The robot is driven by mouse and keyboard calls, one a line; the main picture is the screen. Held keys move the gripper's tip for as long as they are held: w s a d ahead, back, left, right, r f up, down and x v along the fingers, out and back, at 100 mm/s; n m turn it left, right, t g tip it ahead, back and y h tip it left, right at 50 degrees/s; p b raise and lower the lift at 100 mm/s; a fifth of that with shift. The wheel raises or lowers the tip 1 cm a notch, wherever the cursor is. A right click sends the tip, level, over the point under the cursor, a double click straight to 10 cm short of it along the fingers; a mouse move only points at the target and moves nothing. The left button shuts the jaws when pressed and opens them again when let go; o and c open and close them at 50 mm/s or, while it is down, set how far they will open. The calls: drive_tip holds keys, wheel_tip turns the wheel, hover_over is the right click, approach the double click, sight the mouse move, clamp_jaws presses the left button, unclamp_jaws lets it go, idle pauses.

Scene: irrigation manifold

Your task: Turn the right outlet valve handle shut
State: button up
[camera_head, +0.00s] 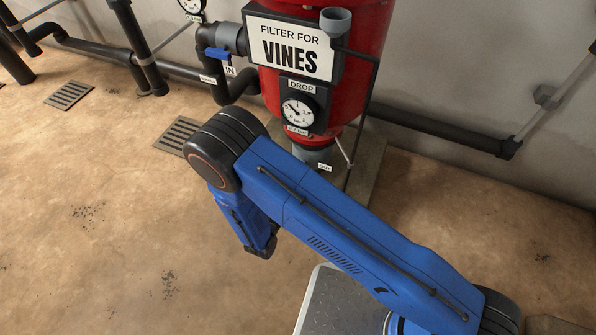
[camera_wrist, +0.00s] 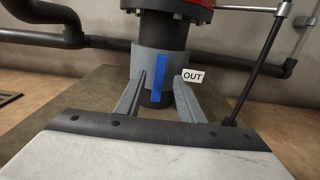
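The outlet valve's blue handle (camera_wrist: 159,77) stands nearly upright in the wrist view, in front of a grey valve body (camera_wrist: 146,62). An OUT tag (camera_wrist: 193,76) is just right of it. My gripper (camera_wrist: 161,80) is open, with one grey finger on each side of the handle as seen from the wrist. Gaps show between the handle and both fingers. I cannot tell how deep the handle sits between them. In the head view, my arm hides the gripper and handle; part of the grey outlet fitting (camera_head: 312,154) shows below the red filter.
The red filter tank (camera_head: 345,100) carries a FILTER FOR VINES sign (camera_head: 291,48) and a gauge (camera_head: 298,111). A blue inlet handle (camera_head: 217,54) is left of it by an IN tag. Dark pipes (camera_head: 440,128) run along the wall. A thin strut (camera_wrist: 263,65) stands right of the outlet.

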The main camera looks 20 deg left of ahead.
drive_tip(key=w, duration=0.6)
drive_tip(key=shift+d, duration=0.2)
drive_tip(key=shift+c, duration=0.3)
clamp_jaws()
